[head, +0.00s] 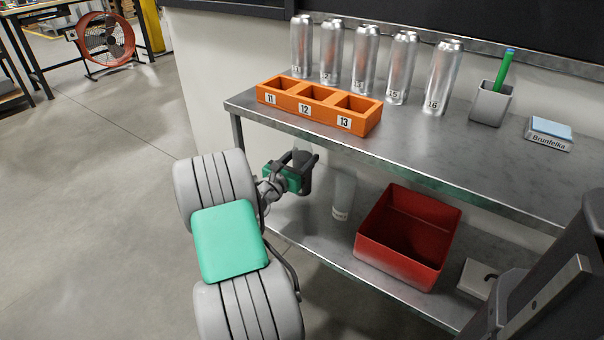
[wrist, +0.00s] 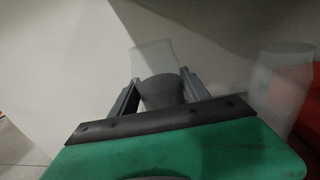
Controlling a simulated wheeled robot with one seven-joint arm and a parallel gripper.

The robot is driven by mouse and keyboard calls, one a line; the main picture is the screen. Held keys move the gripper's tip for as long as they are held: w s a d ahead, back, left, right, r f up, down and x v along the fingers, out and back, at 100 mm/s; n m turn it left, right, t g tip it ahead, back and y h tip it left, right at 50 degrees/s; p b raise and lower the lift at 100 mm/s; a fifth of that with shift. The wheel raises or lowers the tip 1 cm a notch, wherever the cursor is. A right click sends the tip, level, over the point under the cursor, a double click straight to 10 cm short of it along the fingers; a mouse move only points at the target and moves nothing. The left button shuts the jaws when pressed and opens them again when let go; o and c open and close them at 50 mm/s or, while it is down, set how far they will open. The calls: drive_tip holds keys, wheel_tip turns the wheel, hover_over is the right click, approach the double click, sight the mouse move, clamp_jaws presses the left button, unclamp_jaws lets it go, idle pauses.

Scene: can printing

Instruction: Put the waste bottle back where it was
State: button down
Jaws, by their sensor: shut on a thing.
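My gripper (head: 306,162) is at the left end of the metal bench, below the level of its top and above the lower shelf. It is shut on a translucent grey bottle (wrist: 152,57) with a dark lower part, held between the two fingers in the wrist view. In the head view the held bottle is mostly hidden by the fingers. A second translucent bottle (head: 343,193) with a small label stands upright on the lower shelf, right of my gripper. It also shows at the right of the wrist view (wrist: 278,88), apart from my fingers.
A red bin (head: 395,262) sits on the lower shelf (head: 325,245), right of the second bottle. The bench top (head: 440,150) above carries an orange three-slot holder (head: 318,105), several silver cans (head: 363,62) and a pen cup (head: 490,103). Floor at left is clear.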

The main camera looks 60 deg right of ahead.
drive_tip(key=shift+f+b, duration=0.35)
drive_tip(key=shift+f, duration=1.3)
drive_tip(key=c, duration=0.5)
unclamp_jaws()
drive_tip(key=w+a+f+m+t+y+p, duration=0.1)
drive_tip(key=w+a+m+y, duration=0.25)
drive_tip(key=a, duration=0.55)
drive_tip(key=w+a+f+m+t+y, duration=0.1)
drive_tip(key=w+a+f+m+y, duration=0.1)
drive_tip(key=a+m, duration=0.5)
drive_tip(key=w+a+f+m+y+p, duration=0.1)
drive_tip(key=w+a+m+y, duration=0.15)
drive_tip(key=a, duration=0.85)
drive_tip(key=s+a+m+y, duration=0.1)
drive_tip(key=a+y, duration=0.2)
drive_tip(key=a, duration=0.7)
drive_tip(key=s+a+r+m+y, duration=0.1)
drive_tip(key=a+y, duration=0.2)
drive_tip(key=a, duration=0.7)
drive_tip(key=s+a+r+m+t+y, duration=0.1)
drive_tip(key=a+y, duration=0.3)
drive_tip(key=a, duration=0.6)
drive_tip(key=shift+s+r+m, duration=0.25)
drive_tip(key=shift+s+m, duration=0.2)
drive_tip(key=shift+m, duration=0.15)
